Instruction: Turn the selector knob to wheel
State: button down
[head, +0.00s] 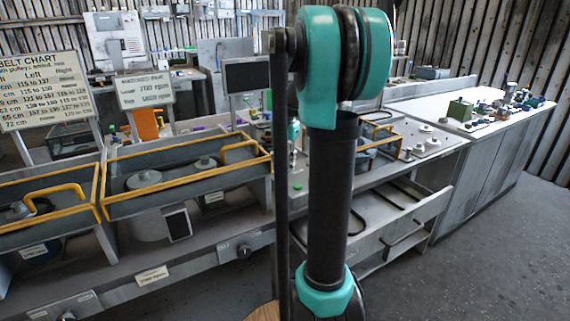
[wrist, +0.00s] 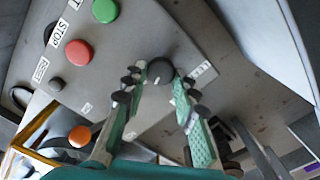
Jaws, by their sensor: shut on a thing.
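In the wrist view, the dark round selector knob (wrist: 160,70) sits on a grey panel (wrist: 240,75). A short pale mark shows on its face. My gripper (wrist: 159,76) has its two green fingers with dark pads on either side of the knob, shut on it. Small white labels lie around the knob, one to its right (wrist: 203,70) and one below it (wrist: 131,135). Their words are too small to read. In the head view my own arm covers the middle, and the knob and fingertips cannot be made out.
A green button (wrist: 105,11), a red button (wrist: 79,52) beside a STOP label, and a small dark button (wrist: 56,84) are on the panel's left. An orange round part (wrist: 80,136) is at lower left. Yellow-railed trays (head: 185,183) line the bench.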

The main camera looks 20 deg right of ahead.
aim_at(285, 167)
jog(key=shift+m, duration=1.6)
jog(key=c, duration=1.2)
grip_release()
notch_tip(285, 167, up, 12)
